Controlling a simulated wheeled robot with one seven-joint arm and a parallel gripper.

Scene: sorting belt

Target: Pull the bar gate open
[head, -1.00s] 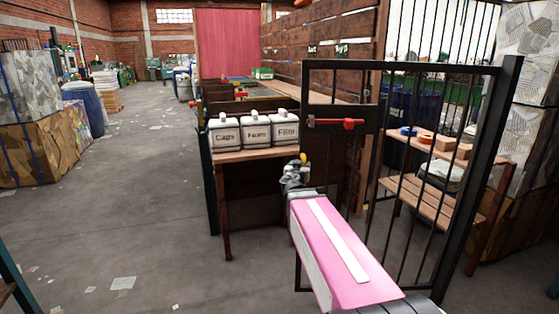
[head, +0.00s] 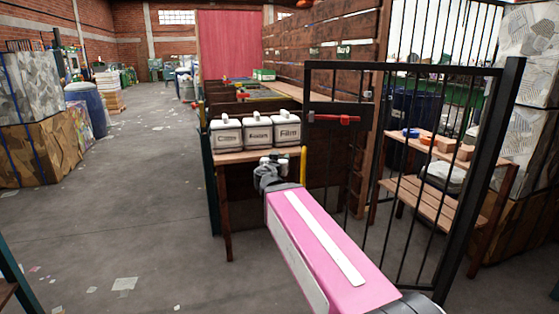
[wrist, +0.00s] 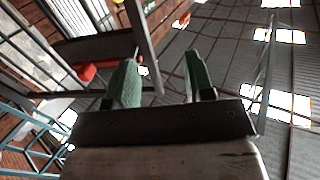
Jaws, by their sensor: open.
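The bar gate (head: 411,66) is a black metal frame with upright bars, standing at the right in the head view. A red latch or handle (head: 335,119) sits on a dark plate near its upper left side. My gripper (head: 272,165) is left of and lower than the red handle, in front of the bench, with its fingers partly hidden behind the wrist. In the wrist view my gripper (wrist: 162,75) shows two green fingers apart. A red part (wrist: 88,72) is left of them, outside the jaws. A grey bar passes near the left finger; whether it is between the fingers is unclear.
White canisters (head: 257,133) stand on a wooden bench (head: 240,156) behind my gripper. A yellow upright strip (head: 303,165) is right of it. A slatted wooden bench (head: 430,200) is behind the gate. The floor (head: 130,220) at the left is mostly clear.

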